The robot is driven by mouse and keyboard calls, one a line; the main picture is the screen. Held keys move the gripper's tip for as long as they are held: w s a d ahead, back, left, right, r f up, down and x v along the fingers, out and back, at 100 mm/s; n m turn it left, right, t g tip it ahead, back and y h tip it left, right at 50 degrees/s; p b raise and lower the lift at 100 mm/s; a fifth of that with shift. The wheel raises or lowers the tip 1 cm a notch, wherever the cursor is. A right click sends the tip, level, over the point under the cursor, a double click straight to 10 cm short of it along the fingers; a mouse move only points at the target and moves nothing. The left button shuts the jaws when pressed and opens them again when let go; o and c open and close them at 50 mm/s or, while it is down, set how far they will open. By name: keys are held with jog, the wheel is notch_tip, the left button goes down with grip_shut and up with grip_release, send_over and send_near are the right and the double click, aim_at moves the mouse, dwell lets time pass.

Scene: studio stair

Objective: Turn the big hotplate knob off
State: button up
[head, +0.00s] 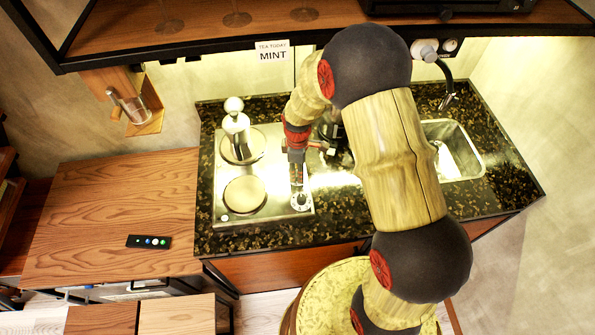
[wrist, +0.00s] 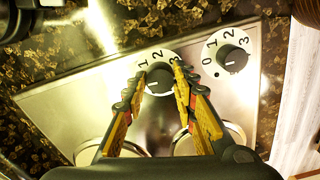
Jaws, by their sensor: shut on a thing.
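The steel hotplate (head: 222,180) sits in the dark speckled counter, with two round plates on its left side and its knobs along the right edge. My gripper (head: 297,184) reaches down over that edge. In the wrist view my gripper (wrist: 159,75) is shut on a dark round knob (wrist: 159,82), one finger on each side. The knob's white dial shows 1, 2 and 3; the rest is covered, and its pointer setting is unclear. A second knob (wrist: 234,60), with 0 to 3 on its dial, stands free to the right; it also shows in the head view (head: 299,201).
A pale pot (head: 236,123) stands on the far plate; the near plate (head: 245,195) is bare. A dark object (head: 330,130) stands behind my gripper. A sink (head: 455,150) lies to the right. A shelf (head: 230,25) overhangs the counter's back.

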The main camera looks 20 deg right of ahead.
jog(key=shift+n, duration=0.4)
jog(key=o, duration=1.2)
jog(key=shift+c, duration=0.2)
notch_tip(320, 180, up, 12)
dwell(0.5)
